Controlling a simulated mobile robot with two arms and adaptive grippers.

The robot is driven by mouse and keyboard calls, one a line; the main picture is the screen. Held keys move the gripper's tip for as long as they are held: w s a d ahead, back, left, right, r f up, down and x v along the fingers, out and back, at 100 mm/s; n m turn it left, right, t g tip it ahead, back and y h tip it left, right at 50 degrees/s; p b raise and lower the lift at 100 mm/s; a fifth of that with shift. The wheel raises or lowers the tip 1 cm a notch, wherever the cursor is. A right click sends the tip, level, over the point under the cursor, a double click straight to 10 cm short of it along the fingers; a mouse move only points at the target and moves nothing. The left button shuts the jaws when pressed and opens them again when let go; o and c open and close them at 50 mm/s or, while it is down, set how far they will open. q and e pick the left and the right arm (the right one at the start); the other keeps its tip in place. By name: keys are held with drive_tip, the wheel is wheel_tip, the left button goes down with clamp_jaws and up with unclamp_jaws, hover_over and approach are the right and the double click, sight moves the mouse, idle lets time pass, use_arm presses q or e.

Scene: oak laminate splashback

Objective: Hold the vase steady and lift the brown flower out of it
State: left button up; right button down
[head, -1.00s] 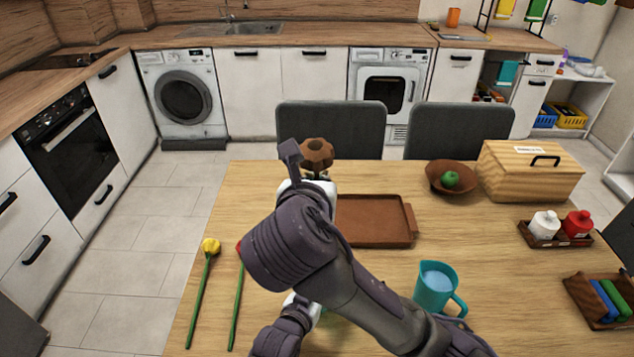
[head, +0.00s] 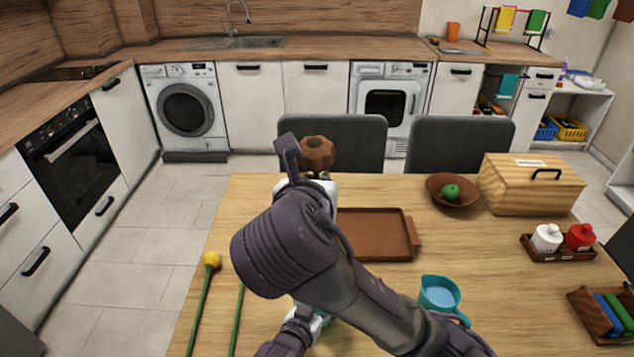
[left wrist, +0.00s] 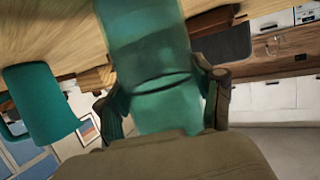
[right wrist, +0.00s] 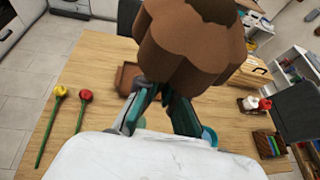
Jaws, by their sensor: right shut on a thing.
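The brown flower (head: 317,152) is upright above the table in the head view. My right gripper (head: 318,176) is shut on it just under the bloom. In the right wrist view the large bloom (right wrist: 195,42) sits above my right fingertips (right wrist: 165,95). Its lower stem is hidden. The teal glass vase (left wrist: 155,60) fills the middle of the left wrist view. My left gripper (left wrist: 165,95) has a finger on either side of it, seemingly against the glass. In the head view my right arm hides most of the vase. I cannot tell whether the stem's end is inside it.
A yellow flower (head: 211,261) and a red flower (right wrist: 86,97) lie on the table's left. A brown tray (head: 375,234) lies behind my right arm. A teal jug (head: 440,295) stands right of the arm. A bowl (head: 453,190) and wooden box (head: 530,184) stand farther back.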

use_arm(q)
drive_tip(key=o, duration=0.5)
